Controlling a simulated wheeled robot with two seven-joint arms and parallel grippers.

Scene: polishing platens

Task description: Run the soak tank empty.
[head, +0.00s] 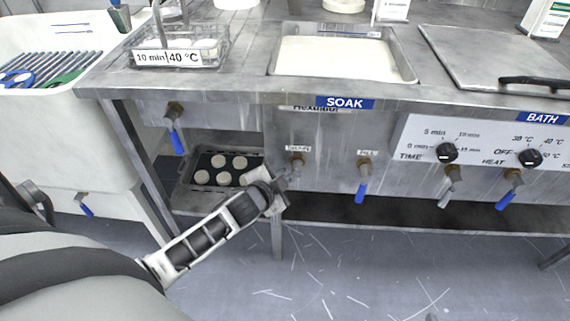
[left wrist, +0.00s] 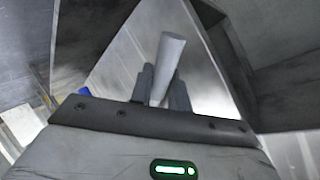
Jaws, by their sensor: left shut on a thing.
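The soak tank (head: 345,60) is sunk in the steel bench behind the blue SOAK sign (head: 345,103). Pale, milky liquid fills much of its basin. Below it on the front panel is a brass valve (head: 297,161) under a small label that seems to read DRAIN. My left gripper (head: 284,184) is at this valve, just below and left of its body. In the left wrist view the gripper (left wrist: 161,86) is shut on a pale grey valve handle (left wrist: 169,55). In the head view the gripper mostly hides this handle. My right gripper is out of view.
A similar valve with a blue handle (head: 362,182) hangs to the right. More valves sit under the bath panel (head: 480,145) and at left. A tray of round discs (head: 218,168) is on the lower shelf beside my arm. A wire basket (head: 180,48) stands on the bench.

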